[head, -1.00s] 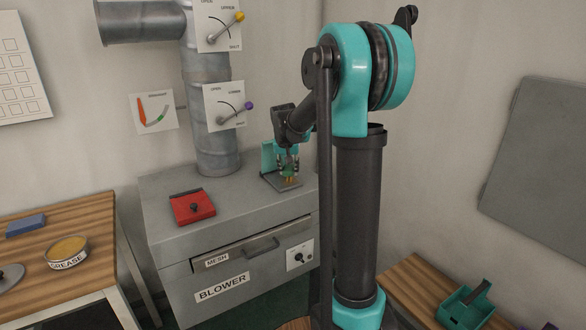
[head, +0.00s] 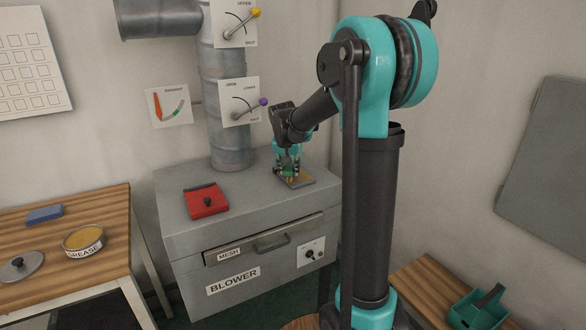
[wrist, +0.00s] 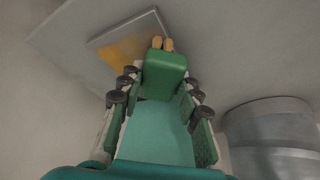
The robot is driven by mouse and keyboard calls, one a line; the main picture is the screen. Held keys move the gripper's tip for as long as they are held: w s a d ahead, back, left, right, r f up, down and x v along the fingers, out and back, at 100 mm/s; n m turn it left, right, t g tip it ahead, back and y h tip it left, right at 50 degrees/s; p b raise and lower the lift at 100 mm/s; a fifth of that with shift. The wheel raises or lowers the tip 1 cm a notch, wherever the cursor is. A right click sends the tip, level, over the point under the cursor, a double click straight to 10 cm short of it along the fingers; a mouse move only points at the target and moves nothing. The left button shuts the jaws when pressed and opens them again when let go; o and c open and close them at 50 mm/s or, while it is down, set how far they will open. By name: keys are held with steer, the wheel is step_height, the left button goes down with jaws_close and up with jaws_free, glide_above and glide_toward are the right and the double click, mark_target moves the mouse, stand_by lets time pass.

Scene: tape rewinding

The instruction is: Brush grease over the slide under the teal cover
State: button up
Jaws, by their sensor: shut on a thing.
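My gripper (head: 287,168) is shut on a green-handled brush, whose green block (wrist: 163,75) sits between the fingers in the wrist view. Its tan bristles (wrist: 162,44) point at the slide. The slide is a flat grey plate (head: 305,182) on the blower top, and it also shows in the wrist view (wrist: 146,28). A yellow-orange grease patch (wrist: 122,50) covers part of it, beside the bristles. I cannot tell whether the bristles touch the plate.
A red box with a black knob (head: 206,202) sits on the blower (head: 176,240), left of the slide. A grey pipe (head: 228,145) rises behind. The grease tin (head: 84,240), lid (head: 20,266) and blue block (head: 45,214) are on the left table.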

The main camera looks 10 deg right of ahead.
steer(key=shift+s+a, duration=0.25)
steer(key=shift+a, duration=0.5)
steer(key=shift+w+a, duration=0.25)
steer(key=shift+w, duration=0.55)
steer(key=shift+w+d, duration=0.5)
steer(key=shift+d, duration=1.05)
steer(key=shift+w+d, duration=0.5)
steer(key=shift+d, duration=1)
steer(key=shift+w+d, duration=0.5)
steer(key=shift+d, duration=1.05)
steer(key=shift+r, duration=0.1)
steer(key=shift+r, duration=2.9)
step_height(320, 180, up, 3)
